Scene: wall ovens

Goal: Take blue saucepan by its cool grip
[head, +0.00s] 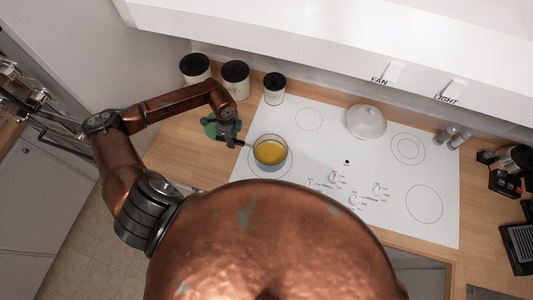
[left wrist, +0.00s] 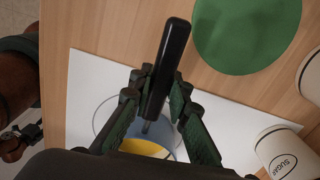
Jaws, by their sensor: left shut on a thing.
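The blue saucepan (head: 270,166) stands on the left front burner ring of the white cooktop, with yellow contents inside. Its black handle points left toward my left gripper (head: 238,141). In the left wrist view the black handle (left wrist: 168,65) runs between the fingers of my left gripper (left wrist: 158,100), which is shut on it. Part of the blue pan wall (left wrist: 165,135) shows below, partly hidden by the gripper. My right gripper is not in view.
A green round mat (head: 210,129) lies on the wooden counter beside my left gripper. Several canisters (head: 235,78) stand behind it. A white lidded dish (head: 366,122) sits at the back of the cooktop (head: 320,150). A hood (head: 330,30) overhangs the back.

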